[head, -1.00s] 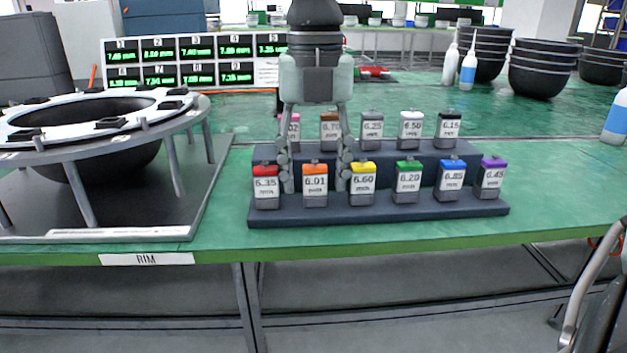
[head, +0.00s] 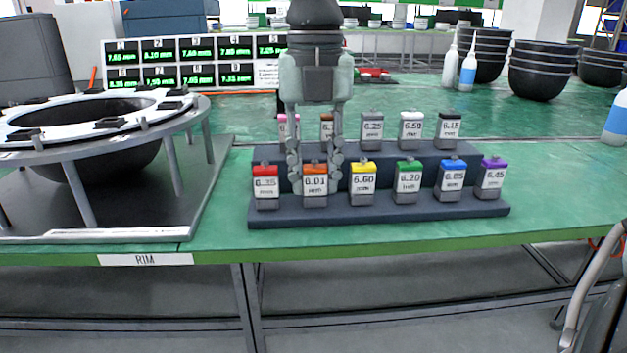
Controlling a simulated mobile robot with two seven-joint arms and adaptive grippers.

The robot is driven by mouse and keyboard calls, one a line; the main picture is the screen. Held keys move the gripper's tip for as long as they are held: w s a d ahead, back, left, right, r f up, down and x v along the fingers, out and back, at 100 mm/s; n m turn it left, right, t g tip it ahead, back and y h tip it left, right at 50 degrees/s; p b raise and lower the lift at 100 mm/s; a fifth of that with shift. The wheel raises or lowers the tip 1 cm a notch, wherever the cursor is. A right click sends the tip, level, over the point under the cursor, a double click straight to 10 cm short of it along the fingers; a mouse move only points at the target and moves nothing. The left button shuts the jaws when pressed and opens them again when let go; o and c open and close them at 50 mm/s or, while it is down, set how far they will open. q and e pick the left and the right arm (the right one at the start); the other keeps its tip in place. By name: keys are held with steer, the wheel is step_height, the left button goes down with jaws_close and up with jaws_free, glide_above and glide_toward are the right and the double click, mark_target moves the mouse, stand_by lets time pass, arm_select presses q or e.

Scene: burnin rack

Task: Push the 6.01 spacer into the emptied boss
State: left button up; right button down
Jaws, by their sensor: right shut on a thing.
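The 6.01 spacer (head: 315,184), a grey block with an orange top and a white label, stands upright in the front row of the dark stepped rack (head: 380,212). My right gripper (head: 315,182) points down over it, with one finger on each side, shut on the spacer. The spacer still sits at rack level. The ring fixture (head: 85,118), a white-topped ring on grey legs with several black blocks around it, stands at the left. I cannot tell which boss is empty. My left gripper is not in view.
Red 6.35 (head: 266,187) and yellow 6.60 (head: 362,184) spacers stand close on either side. More spacers fill both rows. A display board (head: 190,62) with green readings stands behind. Black bowls (head: 543,70) and bottles stand back right. Green table is clear at right.

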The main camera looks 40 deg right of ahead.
mark_target(315, 160)
steer(key=shift+r, duration=0.1)
steer(key=shift+r+p, duration=1.85)
steer(key=shift+r, duration=1.1)
steer(key=c, duration=1.8)
jaws_free()
jaws_close()
